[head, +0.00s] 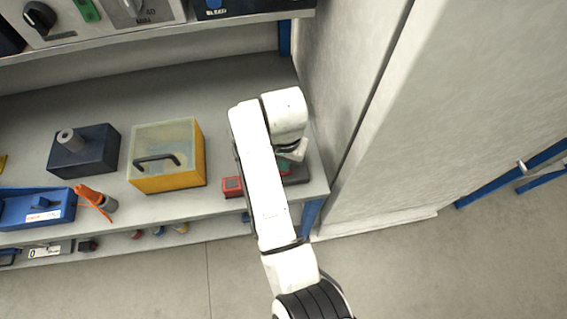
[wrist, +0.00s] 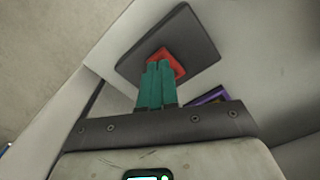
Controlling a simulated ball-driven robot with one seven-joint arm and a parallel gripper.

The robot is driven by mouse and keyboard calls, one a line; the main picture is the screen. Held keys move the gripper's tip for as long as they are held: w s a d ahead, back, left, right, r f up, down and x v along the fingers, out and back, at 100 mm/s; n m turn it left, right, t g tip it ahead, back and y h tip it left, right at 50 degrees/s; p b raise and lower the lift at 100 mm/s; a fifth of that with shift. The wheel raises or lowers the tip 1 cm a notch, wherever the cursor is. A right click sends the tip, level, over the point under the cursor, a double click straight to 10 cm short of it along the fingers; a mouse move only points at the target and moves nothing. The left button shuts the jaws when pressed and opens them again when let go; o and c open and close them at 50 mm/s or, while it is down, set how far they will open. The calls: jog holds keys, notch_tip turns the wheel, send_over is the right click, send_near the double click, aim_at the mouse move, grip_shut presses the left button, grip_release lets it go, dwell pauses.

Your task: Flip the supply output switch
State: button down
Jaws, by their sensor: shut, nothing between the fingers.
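My gripper (head: 285,165) is at the right end of the bench, largely hidden by my own white arm in the head view. In the wrist view its teal fingers (wrist: 156,84) are shut together with nothing between them. Their tips overlap a red piece (wrist: 178,68) on a dark square plate or box face (wrist: 190,38). I cannot tell whether they touch it. This red piece may be the supply output switch, but no label is readable. In the head view a dark box (head: 299,178) shows partly under the gripper, and a small red box (head: 232,186) sits left of my arm.
A yellow box with a clear lid (head: 170,180), a dark blue box with a grey knob (head: 84,152) and an orange-handled tool (head: 92,196) stand left on the bench. A white wall panel (head: 345,90) closes the right side. A shelf (head: 200,25) runs above.

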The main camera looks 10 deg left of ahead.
jog(key=shift+f+b, duration=0.5)
jog(key=shift+f, duration=0.45)
dwell(0.7)
notch_tip(320, 180, up, 5)
jog(key=p, duration=0.5)
jog(key=shift+r+p, duration=0.55)
jog(key=shift+r, duration=0.5)
jog(key=shift+s+f, duration=0.1)
